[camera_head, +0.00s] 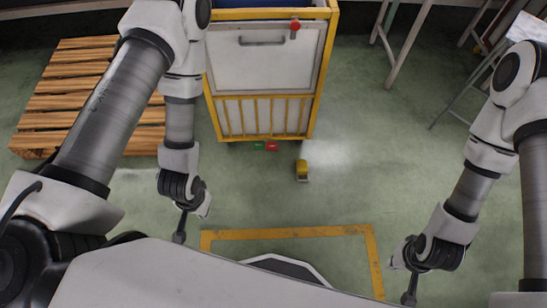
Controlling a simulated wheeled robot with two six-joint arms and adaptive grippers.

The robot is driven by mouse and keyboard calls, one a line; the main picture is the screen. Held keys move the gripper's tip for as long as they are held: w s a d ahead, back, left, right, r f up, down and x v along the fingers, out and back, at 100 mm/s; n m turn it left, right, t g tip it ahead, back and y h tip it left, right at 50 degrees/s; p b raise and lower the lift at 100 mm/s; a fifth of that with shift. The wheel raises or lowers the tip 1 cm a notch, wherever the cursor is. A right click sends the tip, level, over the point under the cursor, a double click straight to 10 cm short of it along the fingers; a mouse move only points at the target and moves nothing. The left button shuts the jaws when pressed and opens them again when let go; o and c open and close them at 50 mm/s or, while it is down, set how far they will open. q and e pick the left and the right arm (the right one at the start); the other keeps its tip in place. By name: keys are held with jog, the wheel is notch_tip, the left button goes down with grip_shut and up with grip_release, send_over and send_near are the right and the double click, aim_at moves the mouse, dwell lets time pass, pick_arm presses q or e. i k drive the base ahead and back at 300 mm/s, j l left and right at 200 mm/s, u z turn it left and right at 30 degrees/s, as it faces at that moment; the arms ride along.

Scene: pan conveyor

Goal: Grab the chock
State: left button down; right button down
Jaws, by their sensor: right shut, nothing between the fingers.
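A small yellow chock (302,168) with a dark lower edge sits on the green floor, a little in front of the yellow-framed cart (266,86). My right gripper (409,297) is at the lower right, shut and empty, well apart from the chock. My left gripper (179,236) points down at the left of the chock, also apart from it. Its fingers are small and dark, and I cannot tell whether they are open or shut.
Green and red pedals (265,146) show at the cart's front bottom edge. A wooden pallet (62,107) lies at the left. A yellow line (290,233) marks the floor in front of me. Metal stand legs (390,50) are at the upper right. Floor around the chock is clear.

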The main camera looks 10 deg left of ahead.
aim_at(302, 166)
jog(key=k+u, duration=0.1)
jog(key=u, duration=0.2)
jog(key=i+l+u, duration=0.15)
jog(key=l+u, duration=0.3)
jog(key=i+l+u, duration=0.1)
jog(key=l+u, duration=1)
jog(key=l, duration=2.35)
